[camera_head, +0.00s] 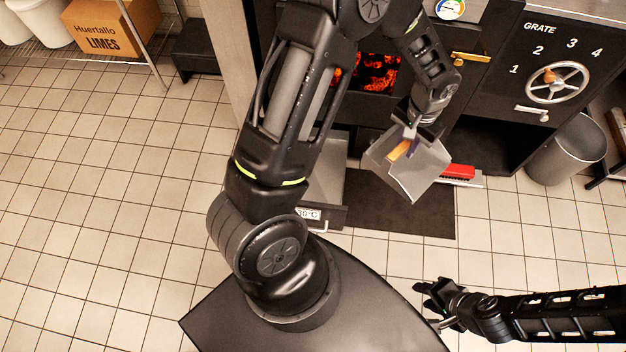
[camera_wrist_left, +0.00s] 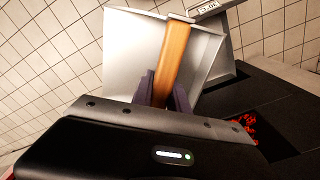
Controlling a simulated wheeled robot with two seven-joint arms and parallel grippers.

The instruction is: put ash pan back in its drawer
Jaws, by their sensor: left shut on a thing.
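The ash pan (camera_head: 425,172) is a grey sheet-metal pan with a wooden handle (camera_head: 400,150). My left gripper (camera_head: 408,138) is shut on the handle and holds the pan tilted in the air, in front of the black oven. In the left wrist view the handle (camera_wrist_left: 172,60) sits between the fingers, with the pan (camera_wrist_left: 130,50) behind it. A grey open drawer (camera_head: 328,180) with a temperature label on its front stands left of the pan, partly hidden by my left arm. My right gripper (camera_head: 428,304) is open and empty at the lower right.
Glowing coals (camera_head: 378,74) show in the oven opening behind my left forearm. A dark mat (camera_head: 395,210) lies below the pan. A red object (camera_head: 459,171) is right of the pan. A grey bin (camera_head: 568,150) stands at the right. The tiled floor at left is clear.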

